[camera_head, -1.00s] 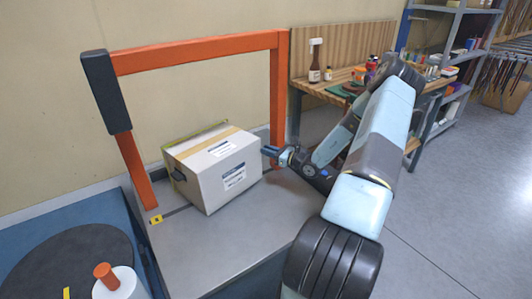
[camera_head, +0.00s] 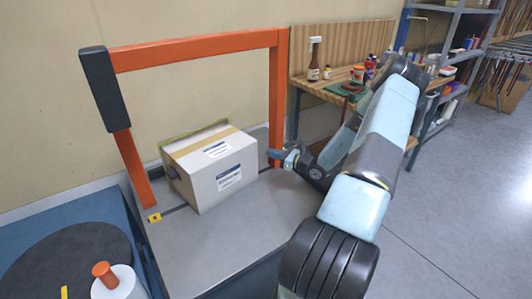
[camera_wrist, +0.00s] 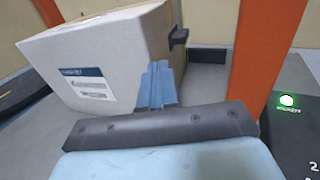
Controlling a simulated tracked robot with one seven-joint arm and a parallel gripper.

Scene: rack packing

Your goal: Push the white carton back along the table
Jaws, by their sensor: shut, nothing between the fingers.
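The white carton (camera_head: 205,178) stands upright on the grey table (camera_head: 235,235), with tan tape along its top and printed labels on top and front. It also fills the upper left of the wrist view (camera_wrist: 125,50). A dark tab (camera_wrist: 179,37) sticks out from its side there. My gripper (camera_head: 271,154) is shut and empty, just right of the carton's right side, with a small gap showing in the head view. In the wrist view the blue fingers (camera_wrist: 157,78) overlap the carton's edge; contact cannot be told there. The carton's back is hidden.
An orange frame (camera_head: 200,52) spans the table, its right post (camera_head: 278,95) close behind my gripper. A dark line with a yellow marker (camera_head: 155,217) crosses the table. The front of the table is clear. A workbench (camera_head: 310,84) with bottles stands behind right.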

